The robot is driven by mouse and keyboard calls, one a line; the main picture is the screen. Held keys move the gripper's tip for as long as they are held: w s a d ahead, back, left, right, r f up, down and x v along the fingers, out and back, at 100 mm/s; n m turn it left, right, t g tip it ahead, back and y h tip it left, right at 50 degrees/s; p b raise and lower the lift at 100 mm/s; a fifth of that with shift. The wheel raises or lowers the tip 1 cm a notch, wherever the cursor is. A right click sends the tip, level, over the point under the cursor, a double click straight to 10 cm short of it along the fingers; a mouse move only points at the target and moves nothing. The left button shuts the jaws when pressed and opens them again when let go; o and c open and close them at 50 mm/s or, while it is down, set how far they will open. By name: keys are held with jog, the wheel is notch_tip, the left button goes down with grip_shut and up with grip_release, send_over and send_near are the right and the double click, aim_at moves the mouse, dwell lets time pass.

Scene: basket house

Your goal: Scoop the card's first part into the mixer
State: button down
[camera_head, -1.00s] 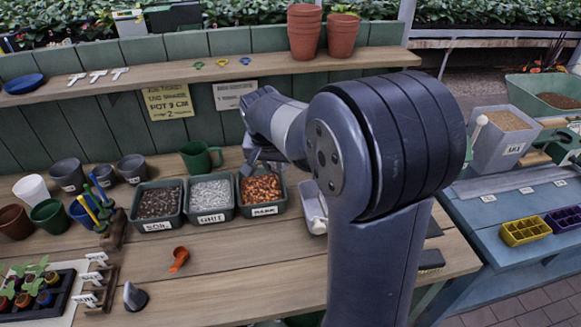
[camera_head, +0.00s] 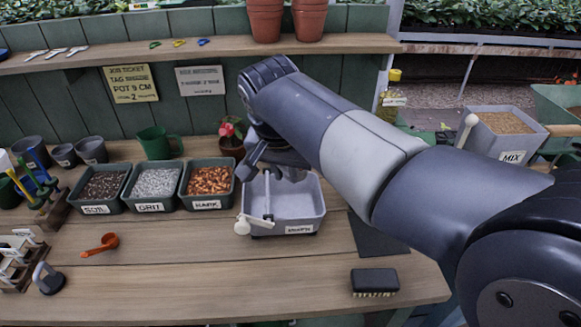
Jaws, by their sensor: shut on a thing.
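Three dark bins stand in a row on the bench: soil (camera_head: 102,203), grit (camera_head: 150,206) and bark (camera_head: 207,205). Right of them is a pale grey tub (camera_head: 300,229), seemingly the mixer, with a rod and a white knob (camera_head: 242,226) at its left front. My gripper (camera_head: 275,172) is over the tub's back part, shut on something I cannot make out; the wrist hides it. An orange scoop (camera_head: 101,244) lies on the bench in front of the soil bin. The likely recipe card (camera_head: 201,80) is on the back wall; its small print is unreadable.
A black brush (camera_head: 375,281) lies at the front right. A box marked MIX (camera_head: 503,136) is on the right-hand table. The front middle bench is clear.

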jog(key=p, duration=0.1)
jog(key=w+g+p, duration=0.1)
jog(key=g+p, duration=0.1)
jog(key=shift+w+d+r+y, duration=0.15)
jog(key=shift+d+r+y, duration=0.1)
jog(key=shift+y, duration=0.05)
jog(key=g+p, duration=0.1)
jog(key=p, duration=0.1)
jog(key=w+g+y+p, duration=0.1)
jog(key=p, duration=0.1)
jog(key=shift+w+d+f, duration=0.15)
jog(key=shift+w+d, duration=0.15)
jog(key=w+g+p, duration=0.1)
jog(key=p, duration=0.2)
jog(key=w+g+y+p, duration=0.1)
jog(key=p, duration=0.2)
jog(key=w+d+g+p, duration=0.1)
jog(key=g+p, duration=0.1)
jog(key=p, duration=0.2)
jog(key=shift+r, duration=0.25)
jog(key=shift+w+d+f+g+y+b, duration=0.1)
jog(key=shift+w+f+g+y+b, duration=0.2)
jog(key=shift+g+b, duration=0.1)
jog(key=shift+w+d+r+g+y, duration=0.15)
jog(key=shift+w+g, duration=0.15)
jog(key=shift+g, duration=0.15)
jog(key=shift+w+d+r+g+y, duration=0.15)
jog(key=shift+w+g, duration=0.15)
jog(key=shift+g, duration=0.15)
jog(key=shift+a, duration=0.1)
